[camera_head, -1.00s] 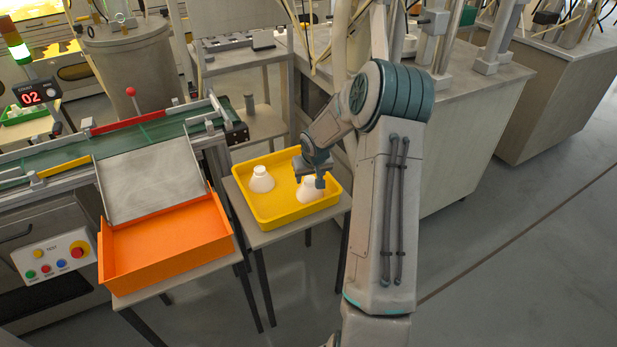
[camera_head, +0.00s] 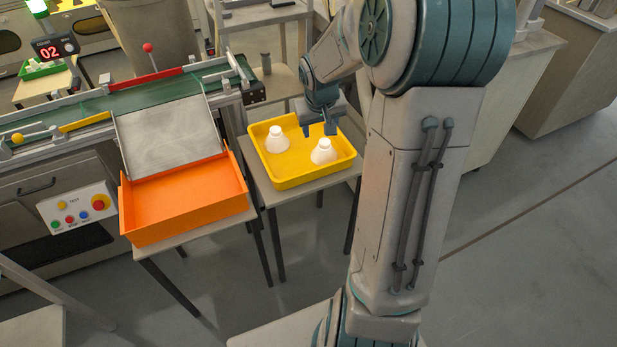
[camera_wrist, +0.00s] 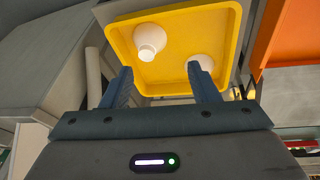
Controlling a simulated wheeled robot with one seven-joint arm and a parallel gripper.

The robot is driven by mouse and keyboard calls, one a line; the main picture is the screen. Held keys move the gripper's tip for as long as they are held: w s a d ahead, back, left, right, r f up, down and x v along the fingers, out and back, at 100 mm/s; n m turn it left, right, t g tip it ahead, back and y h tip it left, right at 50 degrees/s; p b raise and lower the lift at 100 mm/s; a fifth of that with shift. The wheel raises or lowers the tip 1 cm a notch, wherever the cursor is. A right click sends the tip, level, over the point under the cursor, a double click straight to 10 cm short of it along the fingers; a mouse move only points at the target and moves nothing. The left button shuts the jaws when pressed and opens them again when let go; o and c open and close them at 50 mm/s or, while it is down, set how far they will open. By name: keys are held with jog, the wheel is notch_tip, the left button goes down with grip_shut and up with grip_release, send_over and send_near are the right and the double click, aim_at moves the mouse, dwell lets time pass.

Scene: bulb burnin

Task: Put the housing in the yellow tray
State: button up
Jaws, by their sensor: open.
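The yellow tray (camera_head: 285,181) stands on a small table. Two white housings stand upright in it, apart from each other: a left housing (camera_head: 275,141) and a right housing (camera_head: 323,153). My gripper (camera_head: 319,131) is open and empty, above the right part of the tray, with its fingers pointing down. In the wrist view the tray (camera_wrist: 180,24) lies beyond the fingers. One housing (camera_wrist: 150,38) shows between the fingers and farther off; the other (camera_wrist: 203,64) is partly hidden by the right finger.
An orange bin (camera_head: 185,201) at the foot of a metal chute (camera_head: 170,133) stands left of the tray and looks empty. A green conveyor (camera_head: 130,106) runs behind it. My arm covers the area right of the tray.

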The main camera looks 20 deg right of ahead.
jog(key=s+a+r, duration=0.2)
jog(key=s+a, duration=0.2)
jog(key=s, duration=0.3)
jog(key=s+a+r+g+y, duration=0.1)
jog(key=s+a, duration=0.3)
jog(key=s, duration=0.4)
jog(key=s+a+r+n, duration=0.1)
jog(key=s+a+r, duration=0.2)
jog(key=s+a, duration=0.2)
jog(key=s, duration=0.3)
jog(key=shift+r+y, duration=0.25)
jog(key=shift+y, duration=0.15)
jog(key=shift+a, duration=0.15)
